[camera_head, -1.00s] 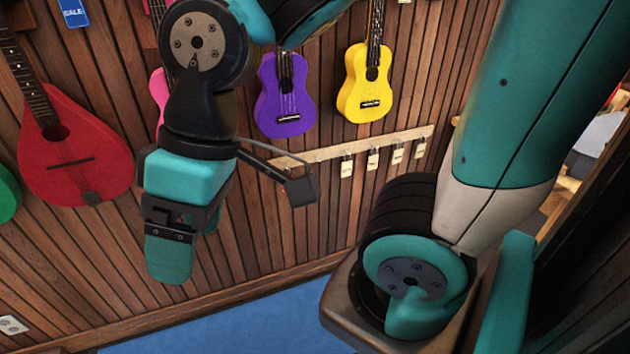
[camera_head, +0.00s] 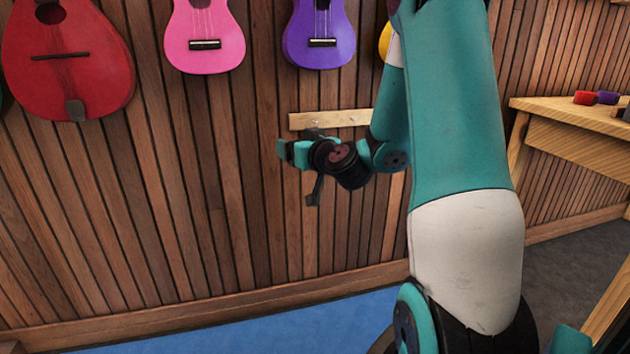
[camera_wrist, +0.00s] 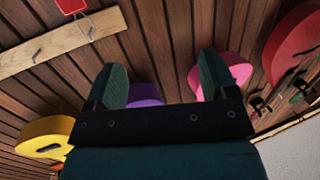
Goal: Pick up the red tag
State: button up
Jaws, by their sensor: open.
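A red tag (camera_wrist: 70,6) with a pale edge shows at the top left of the wrist view, cut off by the picture's edge. It is beside the pale wooden hook rail (camera_wrist: 62,42). In the head view the rail (camera_head: 330,119) is partly hidden by my arm, and I cannot make out the tag there. My gripper (camera_head: 284,150) is just below the left end of the rail in the head view, pointing left. In the wrist view my gripper (camera_wrist: 163,78) is open, with nothing between its fingers. The tag lies outside the fingers, up and to the left.
A red instrument (camera_head: 68,55), a pink ukulele (camera_head: 204,38) and a purple ukulele (camera_head: 319,32) hang above on the slatted wall (camera_head: 180,220). A yellow ukulele (camera_wrist: 45,138) shows at left in the wrist view. A wooden table (camera_head: 575,128) stands at right. Blue floor (camera_head: 250,325) is clear.

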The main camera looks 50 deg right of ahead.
jog(key=s+d+f+m+h+b, duration=0.3)
jog(key=d+f+h, duration=0.25)
jog(key=d, duration=0.25)
jog(key=shift+g, duration=0.6)
jog(key=shift+f+p+x, duration=0.2)
jog(key=shift+p+x, duration=6.5)
jog(key=shift+x, duration=1.85)
jog(key=c, duration=1)
